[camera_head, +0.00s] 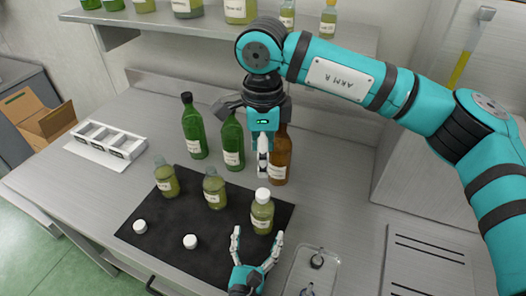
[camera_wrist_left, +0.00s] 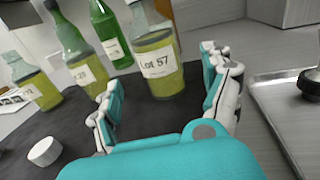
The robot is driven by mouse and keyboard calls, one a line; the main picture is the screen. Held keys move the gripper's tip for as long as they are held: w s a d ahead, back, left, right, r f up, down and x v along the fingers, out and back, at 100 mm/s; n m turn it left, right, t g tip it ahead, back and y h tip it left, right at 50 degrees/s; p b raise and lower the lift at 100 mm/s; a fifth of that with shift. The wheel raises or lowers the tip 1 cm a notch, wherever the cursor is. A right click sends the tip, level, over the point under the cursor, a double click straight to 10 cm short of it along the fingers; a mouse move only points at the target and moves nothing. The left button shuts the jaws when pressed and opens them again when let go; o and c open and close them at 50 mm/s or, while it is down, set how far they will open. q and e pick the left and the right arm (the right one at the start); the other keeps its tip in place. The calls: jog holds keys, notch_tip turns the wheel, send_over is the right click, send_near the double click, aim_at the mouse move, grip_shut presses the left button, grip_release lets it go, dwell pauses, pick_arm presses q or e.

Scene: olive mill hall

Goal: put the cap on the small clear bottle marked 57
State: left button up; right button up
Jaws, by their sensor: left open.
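The small clear bottle marked 57 (camera_head: 262,216) stands upright on the dark mat, holding yellow-green liquid. Its "Lot 57" label (camera_wrist_left: 155,64) faces the left wrist view, where its top is out of frame. In the head view a white cap (camera_head: 262,194) sits on top of this bottle; how tightly cannot be told. My left gripper (camera_head: 257,236) is open, its fingertips on either side just in front of the bottle's base, apparently not touching it. My right gripper (camera_head: 264,160) points down above and behind the cap, apart from it; its finger opening is unclear.
Two uncapped small bottles (camera_head: 166,181) (camera_head: 214,188) and two loose white caps (camera_head: 140,226) (camera_head: 190,241) are on the mat (camera_head: 150,247). Tall green bottles (camera_head: 194,130) and a brown bottle (camera_head: 281,158) stand behind. A metal tray (camera_head: 304,276) lies right of my left gripper.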

pick_arm(q)
jog(key=s, duration=0.2)
jog(key=s+a, duration=0.1)
jog(key=s, duration=0.2)
jog(key=shift+s+a, duration=0.1)
jog(key=shift+s, duration=0.25)
